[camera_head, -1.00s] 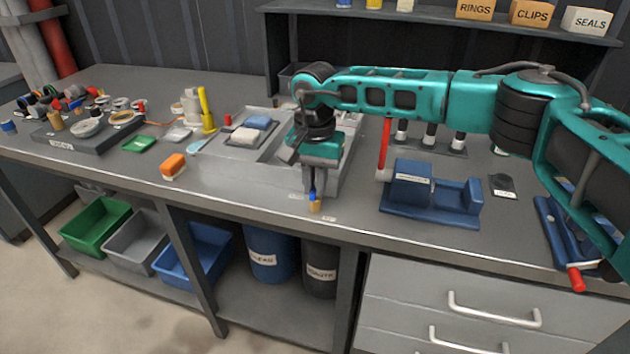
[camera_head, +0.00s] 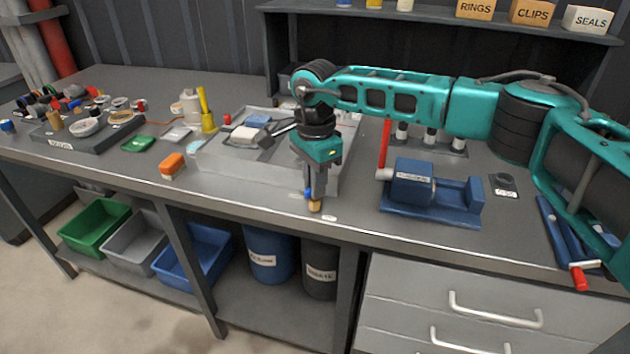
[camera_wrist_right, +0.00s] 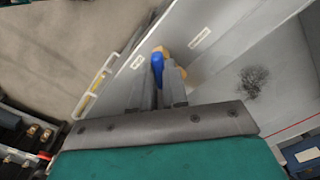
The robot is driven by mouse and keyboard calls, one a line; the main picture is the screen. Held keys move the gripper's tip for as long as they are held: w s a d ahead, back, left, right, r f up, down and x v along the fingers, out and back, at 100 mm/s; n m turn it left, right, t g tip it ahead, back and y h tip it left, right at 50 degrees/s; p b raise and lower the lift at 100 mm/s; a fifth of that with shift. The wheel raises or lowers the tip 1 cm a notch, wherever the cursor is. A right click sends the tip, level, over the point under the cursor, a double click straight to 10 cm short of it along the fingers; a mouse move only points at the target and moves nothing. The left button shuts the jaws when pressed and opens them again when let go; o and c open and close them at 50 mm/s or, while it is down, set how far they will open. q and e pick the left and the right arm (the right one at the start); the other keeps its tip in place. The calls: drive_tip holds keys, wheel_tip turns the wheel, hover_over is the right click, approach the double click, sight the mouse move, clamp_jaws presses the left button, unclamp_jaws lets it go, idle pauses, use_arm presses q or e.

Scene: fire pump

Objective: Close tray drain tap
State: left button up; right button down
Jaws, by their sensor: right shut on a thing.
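The tray drain tap (camera_head: 315,206) has a brass body and a blue handle, at the front of the grey tray (camera_head: 252,172) near the bench's front edge. My right gripper (camera_head: 314,190) points down over it. In the right wrist view the gripper (camera_wrist_right: 160,82) is shut on the blue handle (camera_wrist_right: 157,66), with the brass body (camera_wrist_right: 163,51) just beyond the fingertips. The fingers hide part of the handle. My left gripper is not in view.
An orange sponge-like block (camera_head: 172,164) lies left of the tray. Bins (camera_head: 195,252) stand on the shelf below. Bench space between sponge and tap is clear.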

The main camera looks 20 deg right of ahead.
drive_tip(key=m, duration=0.5)
drive_tip(key=shift+m, duration=0.3)
drive_tip(key=shift+r+m, duration=0.1)
drive_tip(key=shift+m, duration=2.1)
drive_tip(key=c, duration=1.1)
unclamp_jaws()
drive_tip(key=shift+c, duration=0.2)
wheel_tip(320, 180, up, 13)
